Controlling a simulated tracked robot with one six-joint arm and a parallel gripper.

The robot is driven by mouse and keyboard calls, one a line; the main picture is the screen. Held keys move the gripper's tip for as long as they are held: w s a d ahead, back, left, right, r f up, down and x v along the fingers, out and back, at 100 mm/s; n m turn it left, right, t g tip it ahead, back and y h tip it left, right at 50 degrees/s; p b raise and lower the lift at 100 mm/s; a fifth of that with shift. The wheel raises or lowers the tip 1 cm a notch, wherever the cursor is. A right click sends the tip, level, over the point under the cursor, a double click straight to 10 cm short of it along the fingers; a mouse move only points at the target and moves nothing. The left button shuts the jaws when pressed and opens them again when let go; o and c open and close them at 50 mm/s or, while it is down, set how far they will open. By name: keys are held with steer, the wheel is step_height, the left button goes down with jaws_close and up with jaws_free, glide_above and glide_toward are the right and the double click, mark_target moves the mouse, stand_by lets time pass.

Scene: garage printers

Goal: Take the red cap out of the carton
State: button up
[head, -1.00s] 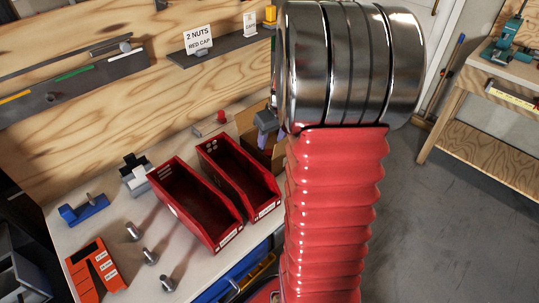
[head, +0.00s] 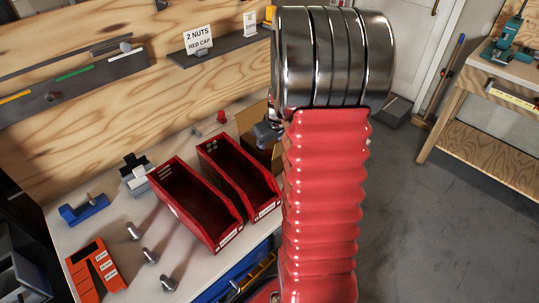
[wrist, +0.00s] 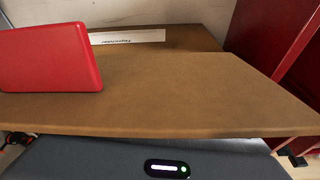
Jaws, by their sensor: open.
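The brown carton (head: 247,117) stands at the back of the bench, right of the red bins, partly hidden by my arm. My gripper (head: 267,134) is at the carton, mostly behind my arm; it is open. The wrist view shows a brown cardboard surface (wrist: 190,95) close up, with a printed white label (wrist: 128,37) behind it. The head view does not show the carton's inside. I make out no held object.
Two red open bins (head: 190,203) (head: 238,172) stand just left of the carton. A small red piece (head: 221,116) is near the wall. Several metal parts, a blue tool (head: 84,209) and an orange holder (head: 95,270) lie left. A shelf with a sign (head: 198,40) is above.

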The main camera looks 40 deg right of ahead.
steer(key=shift+c, duration=0.2)
steer(key=c, duration=1.1)
